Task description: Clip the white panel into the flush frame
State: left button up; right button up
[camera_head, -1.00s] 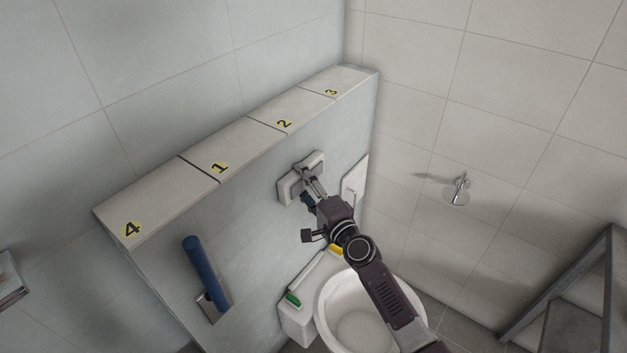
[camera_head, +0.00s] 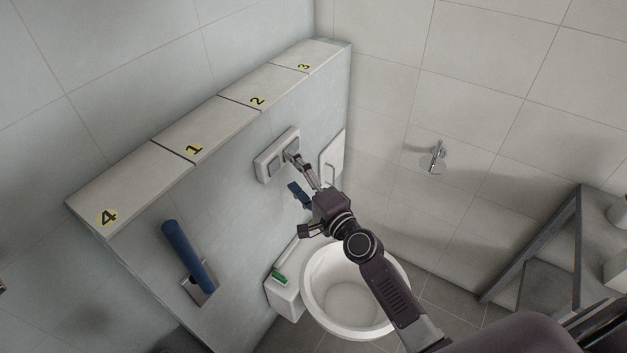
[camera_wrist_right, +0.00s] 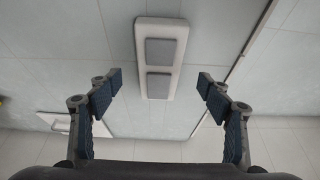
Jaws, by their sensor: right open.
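The white panel (camera_head: 263,166), a rounded plate with two grey squares, is on the pale wall below the ledge. It also shows upright in the right wrist view (camera_wrist_right: 161,23). The flush frame cannot be told apart from it, and I cannot tell if the panel sits fully clipped. My right gripper (camera_head: 297,174) is open and empty in front of the panel's lower right side. In the right wrist view my right gripper (camera_wrist_right: 160,81) has its fingers spread wide, with the panel beyond and between them. My left gripper is not in view.
A white plate with a handle (camera_head: 333,158) is on the wall to the right. The toilet bowl (camera_head: 350,290) stands below, with a green item (camera_head: 279,278) beside it. A blue bar (camera_head: 188,255) juts out at left. The numbered ledge (camera_head: 205,122) runs above.

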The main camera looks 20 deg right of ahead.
jog(key=v, duration=0.6)
jog(key=shift+r, duration=0.1)
dwell(0.3)
